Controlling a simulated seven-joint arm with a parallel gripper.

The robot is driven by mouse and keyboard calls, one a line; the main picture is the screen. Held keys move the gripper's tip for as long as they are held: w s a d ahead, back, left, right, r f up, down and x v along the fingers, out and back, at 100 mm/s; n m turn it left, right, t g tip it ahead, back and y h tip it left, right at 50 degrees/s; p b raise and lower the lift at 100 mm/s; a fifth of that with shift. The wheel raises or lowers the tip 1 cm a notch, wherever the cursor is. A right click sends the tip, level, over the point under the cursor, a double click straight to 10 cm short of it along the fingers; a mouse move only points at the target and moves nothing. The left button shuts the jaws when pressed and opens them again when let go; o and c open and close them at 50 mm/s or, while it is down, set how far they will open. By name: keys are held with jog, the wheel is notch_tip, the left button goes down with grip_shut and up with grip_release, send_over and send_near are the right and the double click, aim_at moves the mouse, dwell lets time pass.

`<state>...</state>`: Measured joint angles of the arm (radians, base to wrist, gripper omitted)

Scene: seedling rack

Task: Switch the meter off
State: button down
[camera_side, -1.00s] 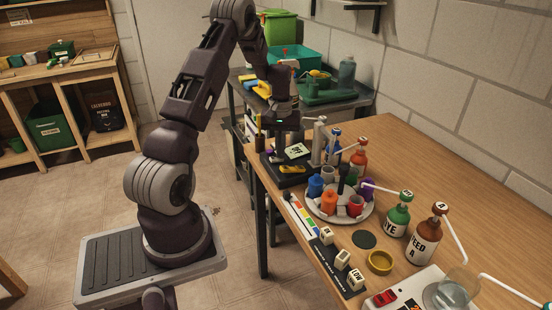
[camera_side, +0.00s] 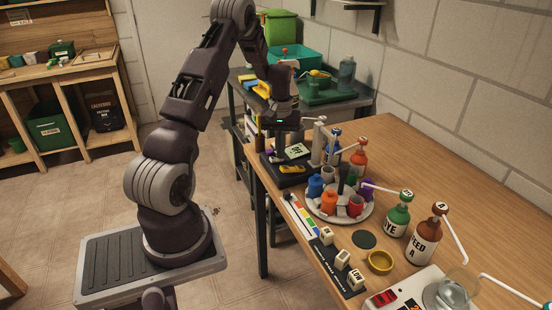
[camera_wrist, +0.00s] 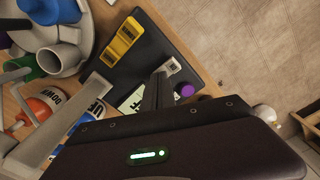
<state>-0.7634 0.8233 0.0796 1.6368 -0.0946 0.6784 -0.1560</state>
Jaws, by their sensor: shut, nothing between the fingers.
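The meter is a black, flat-based unit (camera_side: 287,178) at the table's far-left corner, with a pale display (camera_side: 297,151) and a yellow block at its front. In the wrist view its black base (camera_wrist: 160,45) shows beside the yellow block (camera_wrist: 124,40), with the display (camera_wrist: 130,102) partly covered by my fingers. My gripper (camera_wrist: 164,82) is shut and empty, low over the meter. A small pale square (camera_wrist: 173,66) with a dark mark shows at the fingertips, and a purple knob (camera_wrist: 187,90) beside them. I cannot tell whether the fingertips touch the meter.
A round carousel (camera_side: 350,218) of coloured cups stands close to the meter. A grey post (camera_side: 318,145) rises right beside my gripper. The table's back right is clear.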

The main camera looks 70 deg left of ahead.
jog(key=shift+s+d+f, duration=0.1)
jog(key=shift+s+f, duration=0.2)
jog(key=shift+w+r, duration=0.2)
jog(key=shift+r, duration=3.45)
jog(key=s+d+r+m+t, duration=0.2)
jog(key=d+r+m, duration=0.1)
jog(key=d+r, duration=0.65)
jog(key=s+d+r+m+t, duration=0.1)
jog(key=s+d+r+m, duration=0.15)
jog(key=d+r, duration=0.7)
jog(key=s+d+f+m+t, duration=0.2)
jog(key=s+d+m, duration=0.4)
jog(key=s+d, duration=0.8)
jog(key=shift+s+d+t, duration=0.25)
jog(key=shift+s+t, duration=0.05)
jog(key=shift+m, duration=0.25)
